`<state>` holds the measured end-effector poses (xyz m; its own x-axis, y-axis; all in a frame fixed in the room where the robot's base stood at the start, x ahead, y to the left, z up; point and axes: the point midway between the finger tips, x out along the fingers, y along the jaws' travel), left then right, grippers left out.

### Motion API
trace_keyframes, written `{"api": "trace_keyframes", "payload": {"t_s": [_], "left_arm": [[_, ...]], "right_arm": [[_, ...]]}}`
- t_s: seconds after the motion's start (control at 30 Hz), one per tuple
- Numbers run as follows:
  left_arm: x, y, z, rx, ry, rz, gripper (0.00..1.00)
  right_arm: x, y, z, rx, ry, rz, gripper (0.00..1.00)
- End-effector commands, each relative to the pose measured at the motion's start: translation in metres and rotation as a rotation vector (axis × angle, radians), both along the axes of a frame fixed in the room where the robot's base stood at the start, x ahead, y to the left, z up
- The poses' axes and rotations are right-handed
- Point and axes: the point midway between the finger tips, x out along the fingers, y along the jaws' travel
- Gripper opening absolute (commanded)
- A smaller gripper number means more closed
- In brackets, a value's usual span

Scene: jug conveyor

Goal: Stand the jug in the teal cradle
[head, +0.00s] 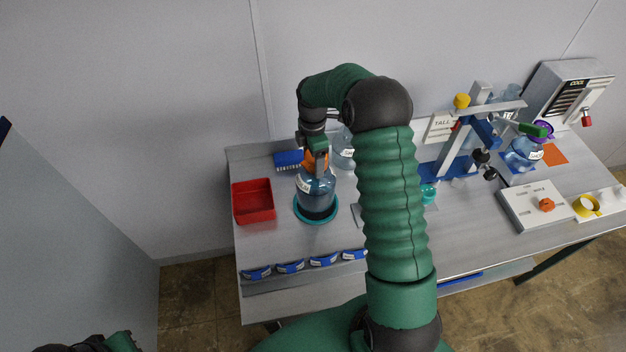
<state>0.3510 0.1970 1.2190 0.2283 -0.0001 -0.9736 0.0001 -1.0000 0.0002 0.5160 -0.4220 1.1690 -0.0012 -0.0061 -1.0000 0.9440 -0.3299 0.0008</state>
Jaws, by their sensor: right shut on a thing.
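A clear blue jug (316,187) with a white label stands upright at the left part of the bench. My right gripper (317,160) comes down from above and is shut on its orange top part. The teal cradle (316,220) is a round ring directly under the jug, and the jug's lower end shows inside the ring's outline. I cannot tell whether the base rests on the cradle's floor. My left gripper is not in view; only a dark and green piece of my left arm shows at the bottom left corner.
A red bin (253,201) stands just left of the cradle. A blue block (289,159) and another clear jug (342,148) are behind. Blue clips (290,267) line the front edge. My right arm hides the bench's middle.

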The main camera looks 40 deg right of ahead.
Motion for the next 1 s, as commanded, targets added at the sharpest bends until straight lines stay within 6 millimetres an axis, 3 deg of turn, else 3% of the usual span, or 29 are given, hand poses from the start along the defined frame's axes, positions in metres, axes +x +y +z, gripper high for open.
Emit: {"api": "trace_keyframes", "payload": {"t_s": [0.23, 0.57, 0.6, 0.77, 1.0], "left_arm": [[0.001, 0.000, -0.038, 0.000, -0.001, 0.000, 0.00], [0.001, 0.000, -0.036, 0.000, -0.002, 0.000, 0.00], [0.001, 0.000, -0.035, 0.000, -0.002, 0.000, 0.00], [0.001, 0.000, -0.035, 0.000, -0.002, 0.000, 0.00], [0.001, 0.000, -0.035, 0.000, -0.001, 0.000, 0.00]], "right_arm": [[-0.001, -0.001, -0.045, -0.004, -0.007, 0.000, 0.01], [0.000, 0.000, -0.046, -0.001, -0.004, 0.000, 0.01], [0.000, 0.000, -0.047, -0.001, -0.003, 0.000, 0.77], [-0.001, 0.000, -0.046, -0.001, -0.003, 0.000, 0.96], [-0.001, 0.000, -0.045, -0.001, -0.003, 0.000, 0.96]]}}
